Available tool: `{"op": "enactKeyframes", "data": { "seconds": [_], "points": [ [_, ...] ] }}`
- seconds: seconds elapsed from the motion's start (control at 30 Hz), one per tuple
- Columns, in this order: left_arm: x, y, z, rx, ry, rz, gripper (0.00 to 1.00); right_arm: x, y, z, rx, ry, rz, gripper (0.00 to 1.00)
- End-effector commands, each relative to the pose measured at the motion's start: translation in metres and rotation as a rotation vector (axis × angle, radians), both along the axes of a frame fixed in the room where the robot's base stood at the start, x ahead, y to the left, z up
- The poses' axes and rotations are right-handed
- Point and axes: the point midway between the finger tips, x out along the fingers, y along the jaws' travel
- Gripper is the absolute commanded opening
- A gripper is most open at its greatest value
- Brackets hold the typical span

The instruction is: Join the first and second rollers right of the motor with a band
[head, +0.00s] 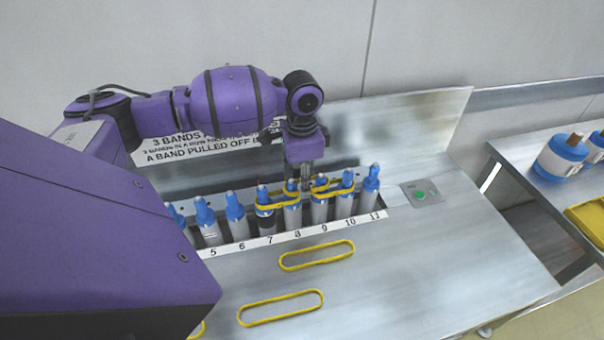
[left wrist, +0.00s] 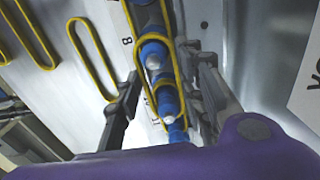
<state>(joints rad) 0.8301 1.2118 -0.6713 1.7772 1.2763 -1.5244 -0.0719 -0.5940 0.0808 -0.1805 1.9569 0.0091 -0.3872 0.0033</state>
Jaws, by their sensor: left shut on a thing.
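A row of blue-capped rollers stands in a numbered slot. The roller at 7 (head: 266,222) has a dark body and looks like the motor. Right of it stand the rollers at 8 (head: 292,217) and 9 (head: 319,212). One yellow band (head: 277,204) spans 7 and 8; another (head: 335,191) spans 9 and 10. My left gripper (head: 305,184) points down over 8 and 9, shut on a yellow band. In the left wrist view my left gripper (left wrist: 170,75) has its fingers either side of a banded roller (left wrist: 153,57). Its arm partly hides the row.
Loose yellow bands (head: 317,255) (head: 280,307) lie flat on the metal bench in front of the row. A panel with a green button (head: 420,195) is at the right. A side table with blue-and-white containers (head: 562,157) stands farther right. A back panel rises behind the row.

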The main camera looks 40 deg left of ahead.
Motion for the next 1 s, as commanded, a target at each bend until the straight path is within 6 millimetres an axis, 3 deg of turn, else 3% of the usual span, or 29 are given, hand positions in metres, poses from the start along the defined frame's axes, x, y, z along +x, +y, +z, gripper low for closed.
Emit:
{"op": "enactKeyframes", "data": {
  "seconds": [0.43,0.47,0.6,1.0],
  "points": [
    [0.0,0.0003,-0.0039,0.001,-0.001,0.0,0.2,-0.0056,-0.0055,-0.0022,-0.012,0.009,0.008,0.4],
    [0.0,0.0003,-0.0039,0.001,-0.001,0.0,0.39,-0.0056,-0.0055,-0.0022,-0.012,0.009,0.008,0.4],
    [0.0,0.0003,-0.0039,0.0,0.0,0.0,0.57,-0.0055,-0.0053,-0.0022,-0.011,0.009,0.008,0.4],
    [0.0005,0.0002,0.0016,0.0,-0.001,0.0,0.58,-0.0002,-0.0016,-0.0005,-0.003,0.0,0.0,0.4]
  ]
}}
